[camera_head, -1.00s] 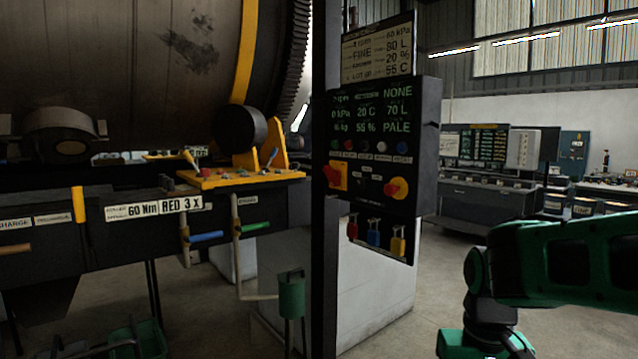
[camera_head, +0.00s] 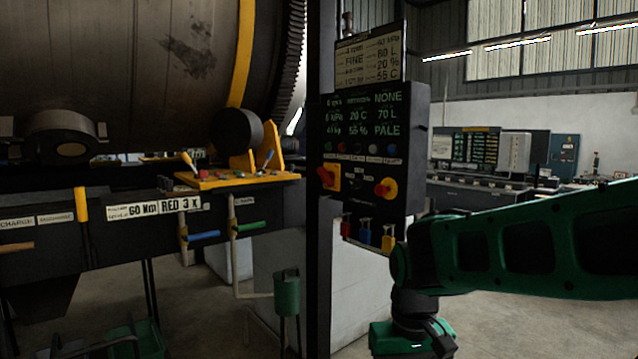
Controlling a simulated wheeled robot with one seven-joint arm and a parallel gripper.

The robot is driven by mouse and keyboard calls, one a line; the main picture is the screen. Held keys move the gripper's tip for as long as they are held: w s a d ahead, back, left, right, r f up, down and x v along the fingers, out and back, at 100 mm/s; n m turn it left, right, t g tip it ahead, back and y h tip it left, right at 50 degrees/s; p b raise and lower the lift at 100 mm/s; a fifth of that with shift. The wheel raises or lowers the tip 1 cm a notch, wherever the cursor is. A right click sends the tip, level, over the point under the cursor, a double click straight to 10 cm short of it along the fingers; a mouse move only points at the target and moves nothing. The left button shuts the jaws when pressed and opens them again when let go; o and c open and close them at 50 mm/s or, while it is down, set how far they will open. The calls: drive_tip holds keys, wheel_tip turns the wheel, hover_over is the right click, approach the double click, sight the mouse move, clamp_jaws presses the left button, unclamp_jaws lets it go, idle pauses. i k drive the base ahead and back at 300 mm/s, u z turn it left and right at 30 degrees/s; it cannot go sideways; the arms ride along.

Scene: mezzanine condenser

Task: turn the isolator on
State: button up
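The control panel (camera_head: 368,150) hangs on a dark post in the middle of the view. At its left is a red rotary handle (camera_head: 326,177) on a yellow plate, which looks like the isolator; its handle sits at a slant. At the right is a red knob on a yellow round base (camera_head: 386,188). The panel labels are too small to read surely. My green arm reaches in from the right, and its dark end, my gripper (camera_head: 438,338), hangs low, right of and below the panel, apart from it. Its fingers are too unclear to tell open from shut.
Red, blue and yellow padlock-like tags (camera_head: 366,232) hang below the panel, close to my arm's elbow. A large drum (camera_head: 120,70) and a yellow lever console (camera_head: 240,178) stand at left. A green canister (camera_head: 287,295) stands before the post. Grey floor is open at lower right.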

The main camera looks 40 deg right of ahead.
sight(328, 177)
drive_tip(key=u, duration=0.05)
drive_tip(key=i, duration=1)
drive_tip(key=z, duration=0.05)
